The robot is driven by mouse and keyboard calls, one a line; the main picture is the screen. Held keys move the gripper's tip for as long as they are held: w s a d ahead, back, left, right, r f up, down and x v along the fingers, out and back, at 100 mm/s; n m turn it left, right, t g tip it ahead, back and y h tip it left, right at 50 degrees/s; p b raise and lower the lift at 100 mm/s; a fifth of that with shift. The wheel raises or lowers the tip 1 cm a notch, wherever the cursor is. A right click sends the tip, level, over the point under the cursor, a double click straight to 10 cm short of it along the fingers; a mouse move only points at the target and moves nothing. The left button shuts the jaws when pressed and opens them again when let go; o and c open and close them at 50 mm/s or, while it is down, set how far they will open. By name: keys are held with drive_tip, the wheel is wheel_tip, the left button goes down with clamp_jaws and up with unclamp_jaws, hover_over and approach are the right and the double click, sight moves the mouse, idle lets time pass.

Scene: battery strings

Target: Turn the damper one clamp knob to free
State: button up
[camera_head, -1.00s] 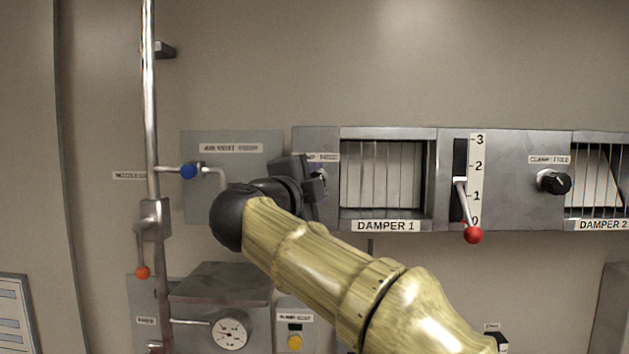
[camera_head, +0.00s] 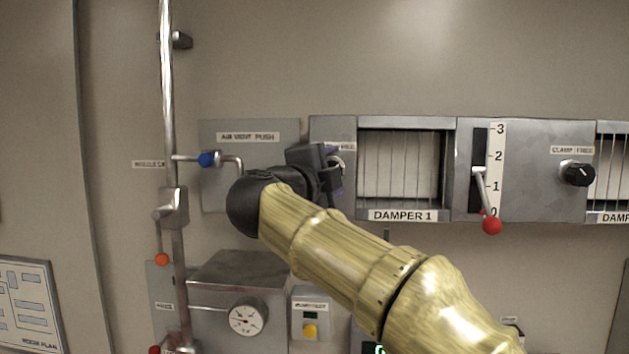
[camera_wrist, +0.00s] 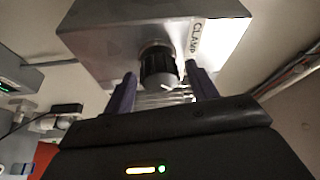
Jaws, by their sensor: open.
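The damper one clamp knob (camera_wrist: 158,66) is a black ribbed knob with a white pointer mark, on a grey box face beside a CLAMP label in the wrist view. My gripper (camera_wrist: 163,88) is open, with one purple finger on each side of the knob. I cannot tell whether the fingers touch it. In the head view my gripper (camera_head: 334,172) is at the left end of the DAMPER 1 unit (camera_head: 403,216), and it mostly hides this knob there.
A red-tipped lever (camera_head: 491,225) stands near 0 on a scale. Another black clamp knob (camera_head: 578,174) is at the right, by DAMPER 2. A gauge box (camera_head: 240,270) is below.

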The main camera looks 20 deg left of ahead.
drive_tip(key=s+a+b, duration=0.1)
drive_tip(key=s+b, duration=0.2)
drive_tip(key=s, duration=0.5)
drive_tip(key=s+a+f+b, duration=0.1)
drive_tip(key=s+b, duration=0.2)
drive_tip(key=s, duration=0.6)
drive_tip(key=shift+a+f, duration=0.15)
drive_tip(key=shift+a, duration=0.15)
drive_tip(key=shift+w, duration=0.1)
